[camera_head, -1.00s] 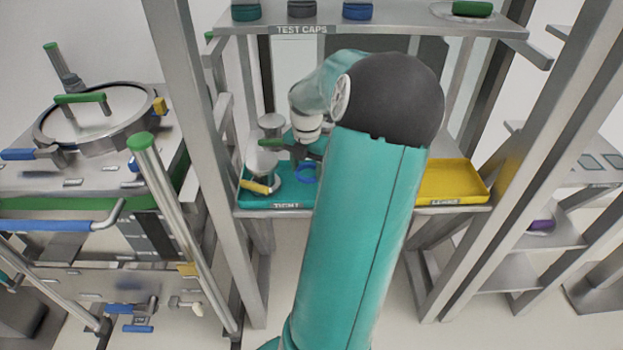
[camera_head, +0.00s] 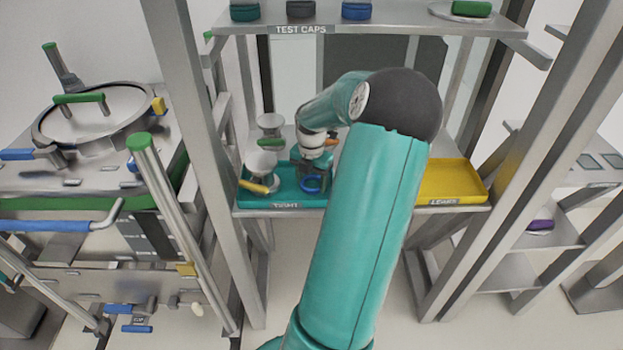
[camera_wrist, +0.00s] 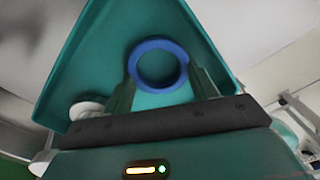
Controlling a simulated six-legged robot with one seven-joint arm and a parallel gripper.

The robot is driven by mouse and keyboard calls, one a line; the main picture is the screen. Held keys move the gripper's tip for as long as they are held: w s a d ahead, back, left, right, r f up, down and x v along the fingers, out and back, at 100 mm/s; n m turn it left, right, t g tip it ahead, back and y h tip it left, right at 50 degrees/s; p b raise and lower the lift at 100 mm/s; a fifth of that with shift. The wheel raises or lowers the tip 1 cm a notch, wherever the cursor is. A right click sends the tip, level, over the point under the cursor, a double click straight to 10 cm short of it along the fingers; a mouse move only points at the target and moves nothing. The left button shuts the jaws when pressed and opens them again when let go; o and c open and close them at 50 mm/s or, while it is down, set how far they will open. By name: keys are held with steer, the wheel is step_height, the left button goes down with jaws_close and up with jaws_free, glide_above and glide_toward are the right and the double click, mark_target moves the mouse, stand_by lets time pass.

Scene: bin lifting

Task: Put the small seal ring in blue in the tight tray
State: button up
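The small blue seal ring (camera_head: 312,184) shows over the right part of the teal tray (camera_head: 285,199), which is labelled TIGHT. In the wrist view, the ring (camera_wrist: 137,65) sits between the two fingers of my gripper (camera_wrist: 160,82), with a finger against each side of it. The teal tray (camera_wrist: 88,75) fills the background behind the ring there. My gripper (camera_head: 313,172) is over this tray in the head view, partly hidden by my wrist. I cannot tell whether the ring touches the tray floor.
A metal valve-like fitting with a yellow handle (camera_head: 254,187) and a green handle (camera_head: 270,142) stands at the tray's left. A yellow tray (camera_head: 455,180) is on the right. Above is a TEST CAPS shelf (camera_head: 400,30); metal posts (camera_head: 190,150) flank the rack.

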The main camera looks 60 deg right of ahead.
steer(key=o, duration=0.4)
steer(key=shift+c, duration=0.2)
steer(key=shift+r, duration=0.15)
step_height(320, 180, up, 12)
